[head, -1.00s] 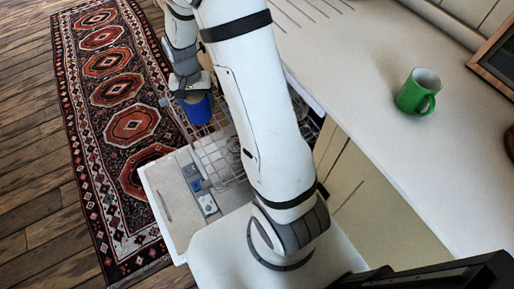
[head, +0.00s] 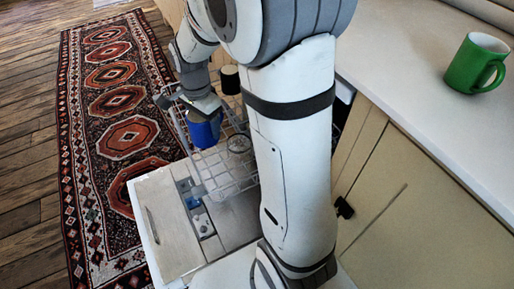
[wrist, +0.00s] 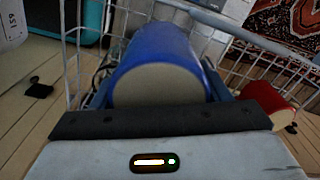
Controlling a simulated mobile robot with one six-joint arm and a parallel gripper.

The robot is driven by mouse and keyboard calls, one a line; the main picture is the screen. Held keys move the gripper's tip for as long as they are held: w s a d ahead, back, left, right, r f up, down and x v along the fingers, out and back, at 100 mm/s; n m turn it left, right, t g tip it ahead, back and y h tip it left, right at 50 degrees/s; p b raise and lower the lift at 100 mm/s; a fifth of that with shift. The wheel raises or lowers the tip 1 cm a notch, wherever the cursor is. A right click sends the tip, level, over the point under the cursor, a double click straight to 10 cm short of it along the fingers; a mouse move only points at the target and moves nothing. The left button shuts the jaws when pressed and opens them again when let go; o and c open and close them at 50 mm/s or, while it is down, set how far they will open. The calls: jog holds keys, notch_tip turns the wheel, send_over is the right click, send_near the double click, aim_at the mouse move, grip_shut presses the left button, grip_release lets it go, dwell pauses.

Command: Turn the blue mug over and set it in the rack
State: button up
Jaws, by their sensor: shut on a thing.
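My gripper (head: 205,105) is shut on the blue mug (head: 206,133), which hangs below it over the left part of the wire rack (head: 222,189). In the wrist view the blue mug (wrist: 165,45) lies between the fingers, with a flat pale round face, seemingly its base, towards the camera. Its opening and handle are not visible. Rack wires (wrist: 133,10) show around the mug in the wrist view. I cannot tell whether the mug touches them.
A clear glass (head: 239,145) and a dark cup (head: 230,79) are in the rack. A red mug (wrist: 264,100) shows at right in the wrist view. The open dishwasher door (head: 163,222) lies in front. A green mug (head: 477,63) stands on the counter (head: 410,75).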

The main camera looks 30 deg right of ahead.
notch_tip(320, 180, down, 10)
jog(key=b, duration=0.3)
jog(key=shift+r, duration=0.1)
jog(key=shift+f+b, duration=0.2)
jog(key=shift+b, duration=0.1)
jog(key=o, duration=1.3)
